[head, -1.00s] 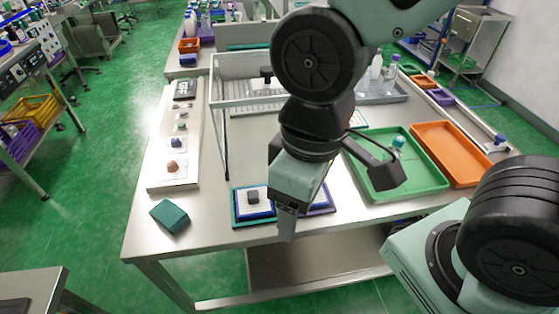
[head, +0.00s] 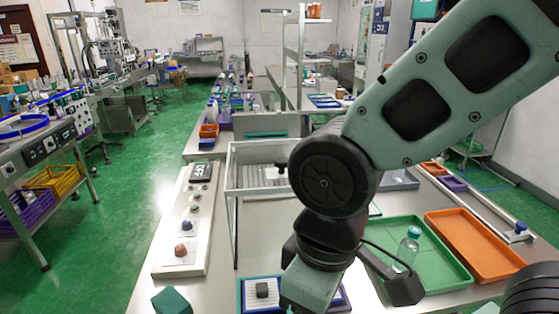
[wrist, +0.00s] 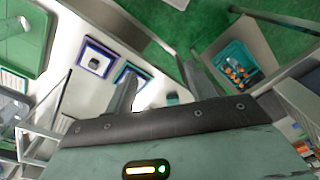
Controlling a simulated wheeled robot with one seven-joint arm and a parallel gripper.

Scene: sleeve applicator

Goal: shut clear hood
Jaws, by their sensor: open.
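The clear hood (head: 240,176) is a see-through box with pale grey edges on the table, left of my arm in the head view. A thin dark upright runs down at its front left. My arm covers its right part, and I cannot tell how far open it is. A dark knob (head: 281,166) shows at the hood. My gripper (wrist: 160,88) is open and empty in the wrist view, its two fingers apart. In the head view its wrist body is in front of and below the hood, and its fingertips are out of sight.
A white panel (head: 193,225) with knobs lies left of the hood. A blue-edged pad with a dark block (head: 262,291) and a teal block (head: 172,301) are near the front. A green tray (head: 447,262) holding a bottle (head: 408,247) and an orange tray (head: 470,240) lie right.

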